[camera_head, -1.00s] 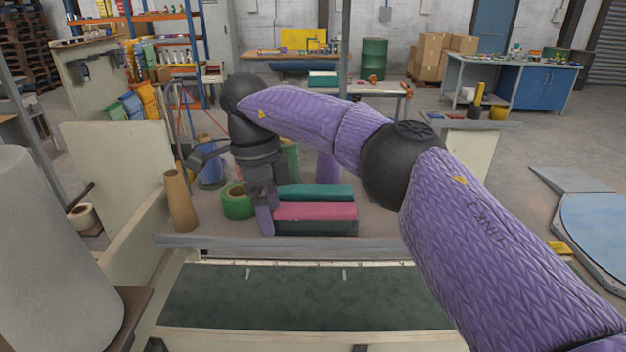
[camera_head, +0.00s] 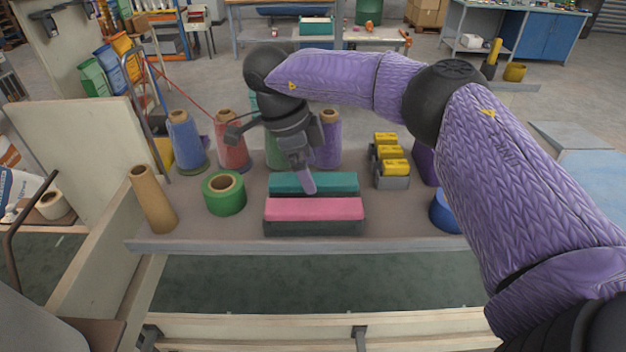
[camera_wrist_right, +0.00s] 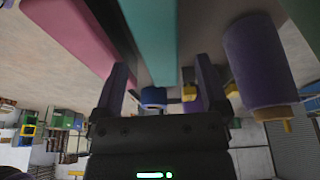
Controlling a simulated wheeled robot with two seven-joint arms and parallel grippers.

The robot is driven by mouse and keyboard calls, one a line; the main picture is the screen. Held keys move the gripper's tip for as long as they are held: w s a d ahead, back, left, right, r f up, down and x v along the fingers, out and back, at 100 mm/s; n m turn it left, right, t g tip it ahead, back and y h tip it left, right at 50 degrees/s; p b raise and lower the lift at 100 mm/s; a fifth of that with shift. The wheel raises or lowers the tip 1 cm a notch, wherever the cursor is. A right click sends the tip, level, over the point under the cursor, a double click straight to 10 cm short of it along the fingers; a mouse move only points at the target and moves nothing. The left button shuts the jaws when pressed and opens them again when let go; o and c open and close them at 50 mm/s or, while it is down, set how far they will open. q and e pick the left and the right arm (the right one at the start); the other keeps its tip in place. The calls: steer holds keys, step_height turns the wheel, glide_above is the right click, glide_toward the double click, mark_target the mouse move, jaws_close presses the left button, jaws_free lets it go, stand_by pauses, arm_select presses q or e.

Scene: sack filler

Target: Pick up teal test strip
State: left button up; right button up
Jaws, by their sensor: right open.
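The teal test strip (camera_head: 338,183) is a long flat-topped bar lying crosswise on the bench, behind a pink strip (camera_head: 314,208) of similar shape. My right gripper (camera_head: 303,180) reaches down from behind, with one purple finger in front of the middle of the teal strip; its other finger is hard to make out there. In the right wrist view the right gripper (camera_wrist_right: 163,82) is open, and the teal strip (camera_wrist_right: 150,35) runs between its two fingers. The left finger lies near the gap beside the pink strip (camera_wrist_right: 75,35). Contact cannot be told. My left gripper is not in view.
A green tape roll (camera_head: 224,193) and a brown cone (camera_head: 153,199) stand to the left. Blue (camera_head: 186,141), red (camera_head: 231,140) and purple (camera_head: 328,139) thread cones stand behind. A grey tray with yellow blocks (camera_head: 390,160) and a blue roll (camera_head: 446,212) are to the right.

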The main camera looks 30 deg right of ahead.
steer(key=shift+x, duration=0.9)
jaws_close()
